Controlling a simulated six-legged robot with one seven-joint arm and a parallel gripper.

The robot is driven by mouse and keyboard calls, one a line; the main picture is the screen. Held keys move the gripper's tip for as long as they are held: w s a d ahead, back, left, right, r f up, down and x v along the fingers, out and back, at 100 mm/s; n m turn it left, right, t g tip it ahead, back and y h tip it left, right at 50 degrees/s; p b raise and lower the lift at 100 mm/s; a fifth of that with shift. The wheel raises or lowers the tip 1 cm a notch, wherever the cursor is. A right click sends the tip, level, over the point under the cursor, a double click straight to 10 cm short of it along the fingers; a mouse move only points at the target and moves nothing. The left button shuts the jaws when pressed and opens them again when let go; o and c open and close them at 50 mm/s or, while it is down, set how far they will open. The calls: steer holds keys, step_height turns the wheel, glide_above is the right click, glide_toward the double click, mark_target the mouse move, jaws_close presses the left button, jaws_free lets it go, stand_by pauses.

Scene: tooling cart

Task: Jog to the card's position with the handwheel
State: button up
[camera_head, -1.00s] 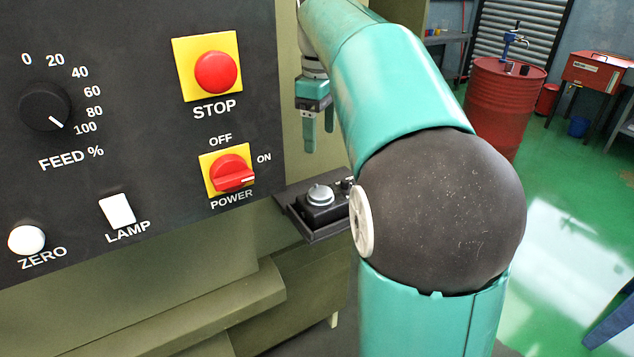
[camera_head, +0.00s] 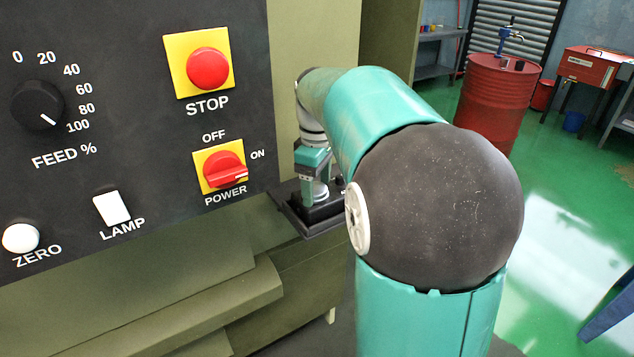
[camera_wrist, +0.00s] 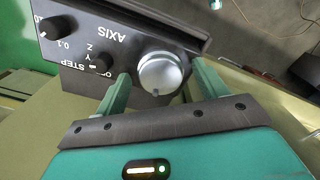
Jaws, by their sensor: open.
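The handwheel (camera_wrist: 160,74) is a silver round knob on a black pendant box (camera_wrist: 110,27). In the wrist view it lies between the two green fingers of my gripper (camera_wrist: 153,88), which are open. I cannot tell whether either finger touches it. Small black knobs sit beside it: the axis knob (camera_wrist: 103,62), near the letters Y and Z, and the step knob (camera_wrist: 57,27), near 0.1. In the head view my gripper (camera_head: 314,183) is over the handwheel (camera_head: 320,192), pointing down. The card does not show in either view.
The black panel (camera_head: 130,60) at left carries the red stop button (camera_head: 208,68), the red power switch (camera_head: 225,170), the feed dial (camera_head: 37,104), the lamp switch (camera_head: 111,208) and the white zero button (camera_head: 20,238). A red drum (camera_head: 497,95) stands at the back right on open green floor.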

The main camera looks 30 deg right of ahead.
steer(key=c, duration=1)
steer(key=shift+m, duration=0.3)
steer(key=m, duration=0.4)
steer(key=shift+a, duration=0.1)
steer(key=m, duration=0.5)
steer(key=shift+m, duration=0.4)
steer(key=m, duration=0.5)
steer(key=shift+a, duration=0.1)
steer(key=m, duration=0.6)
steer(key=shift+w, duration=0.1)
